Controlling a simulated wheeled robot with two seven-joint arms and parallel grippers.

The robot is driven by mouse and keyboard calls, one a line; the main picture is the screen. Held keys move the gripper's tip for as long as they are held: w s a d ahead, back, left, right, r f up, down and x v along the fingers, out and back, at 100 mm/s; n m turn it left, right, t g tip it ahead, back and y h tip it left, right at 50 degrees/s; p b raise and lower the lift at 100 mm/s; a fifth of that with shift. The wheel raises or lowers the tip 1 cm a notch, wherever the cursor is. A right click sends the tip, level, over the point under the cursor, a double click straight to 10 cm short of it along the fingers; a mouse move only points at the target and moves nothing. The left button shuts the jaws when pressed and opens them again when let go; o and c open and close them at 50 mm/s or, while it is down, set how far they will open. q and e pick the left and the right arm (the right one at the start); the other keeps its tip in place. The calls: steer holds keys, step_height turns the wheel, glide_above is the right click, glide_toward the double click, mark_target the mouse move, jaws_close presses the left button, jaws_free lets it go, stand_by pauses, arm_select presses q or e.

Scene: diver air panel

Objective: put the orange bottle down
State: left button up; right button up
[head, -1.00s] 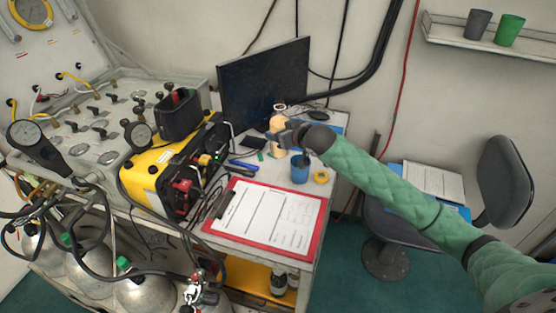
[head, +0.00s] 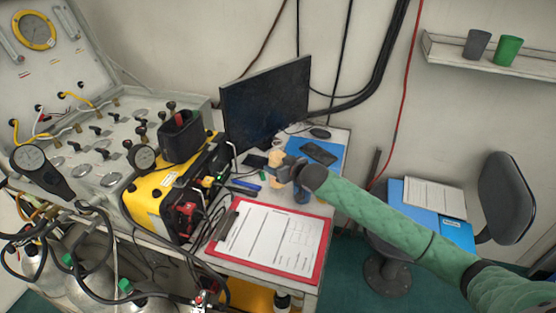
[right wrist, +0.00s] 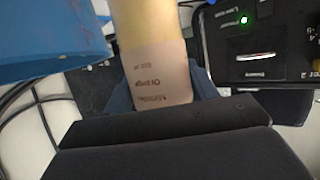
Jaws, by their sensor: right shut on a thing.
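The orange bottle (head: 277,158), pale orange with a white label, is upright in my right gripper (head: 279,172), near the monitor on the desk. In the right wrist view the bottle (right wrist: 155,70) stands between the dark fingers, its printed label facing the camera. My right gripper is shut on it. My left gripper is not in view.
The monitor (head: 265,100), yellow-black unit (head: 150,195), red clipboard (head: 268,240) and dark phone-like object (head: 319,153) surround the spot.

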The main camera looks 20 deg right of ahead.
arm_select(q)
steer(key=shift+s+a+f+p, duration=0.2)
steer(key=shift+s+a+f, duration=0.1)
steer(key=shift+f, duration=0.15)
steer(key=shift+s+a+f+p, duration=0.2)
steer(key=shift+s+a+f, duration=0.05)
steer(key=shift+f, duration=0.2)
arm_select(e)
steer(key=shift+f, duration=1.35)
steer(key=o, duration=0.9)
steer(key=shift+f, duration=0.2)
steer(key=o, duration=0.4)
steer(key=shift+o, duration=0.2)
steer(key=shift+r, duration=0.1)
steer(key=shift+s+d, duration=0.1)
steer(key=shift+s, duration=0.05)
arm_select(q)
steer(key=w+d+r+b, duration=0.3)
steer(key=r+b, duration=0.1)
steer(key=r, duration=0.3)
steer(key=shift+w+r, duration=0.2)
arm_select(e)
steer(key=v, duration=1.1)
steer(key=shift+s+r, duration=0.25)
steer(key=shift+s, duration=0.05)
steer(key=shift+d, duration=0.1)
